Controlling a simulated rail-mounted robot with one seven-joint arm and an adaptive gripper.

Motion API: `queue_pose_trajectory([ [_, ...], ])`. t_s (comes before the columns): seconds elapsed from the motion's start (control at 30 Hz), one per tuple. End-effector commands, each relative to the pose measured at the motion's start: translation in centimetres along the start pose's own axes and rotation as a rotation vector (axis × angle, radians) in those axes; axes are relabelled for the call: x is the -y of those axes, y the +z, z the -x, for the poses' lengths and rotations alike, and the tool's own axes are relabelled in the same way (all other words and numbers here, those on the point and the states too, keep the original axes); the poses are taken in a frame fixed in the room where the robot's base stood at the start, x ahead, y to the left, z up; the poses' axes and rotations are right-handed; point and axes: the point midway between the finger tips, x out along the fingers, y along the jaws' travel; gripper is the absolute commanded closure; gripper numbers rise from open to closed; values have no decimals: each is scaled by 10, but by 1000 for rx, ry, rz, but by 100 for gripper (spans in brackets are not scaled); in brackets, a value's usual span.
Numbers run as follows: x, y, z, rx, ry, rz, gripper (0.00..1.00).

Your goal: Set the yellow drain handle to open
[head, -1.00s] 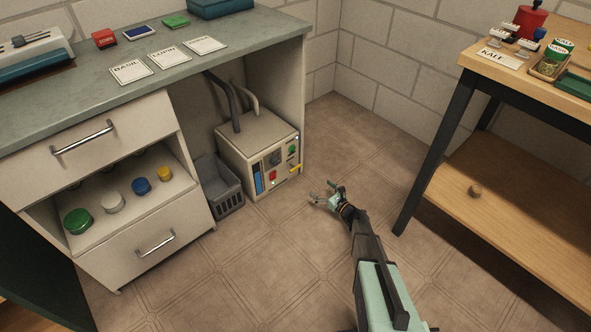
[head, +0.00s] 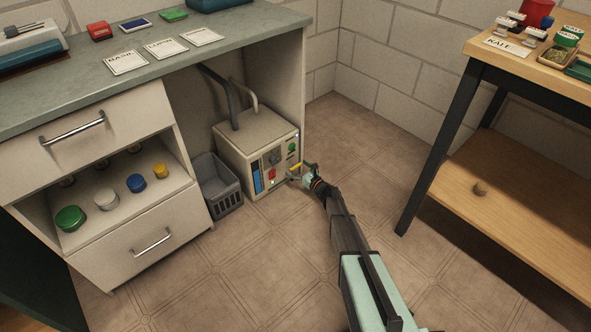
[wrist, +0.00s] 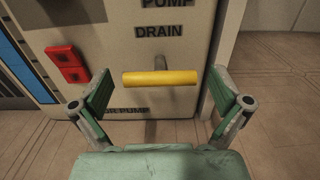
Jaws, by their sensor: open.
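The yellow drain handle (wrist: 160,78) lies level across its short stem on the front of the white pump box (head: 258,145), under the printed word DRAIN. In the head view the handle (head: 296,168) shows at the box's lower right, just by my gripper (head: 298,175). In the wrist view my gripper (wrist: 160,105) is open, with one green-padded finger on each side of the handle. The handle's ends are apart from both pads in the picture. I cannot tell how deep the fingers reach around it.
A red switch (wrist: 67,63) sits left of the handle on the panel. A grey basket (head: 217,185) stands left of the box under the counter. A wooden table (head: 520,190) with black legs stands to the right. The floor between is clear.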

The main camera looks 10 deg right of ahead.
Motion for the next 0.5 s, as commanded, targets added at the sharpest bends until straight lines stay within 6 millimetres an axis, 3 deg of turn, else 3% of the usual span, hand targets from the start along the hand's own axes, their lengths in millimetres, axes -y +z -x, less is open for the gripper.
queue_pose_trajectory([
  [0.4,0,0,-8,0,0,0,0],
  [0.47,0,0,-8,0,0,0,18],
  [0.5,0,0,-8,0,0,0,32],
])
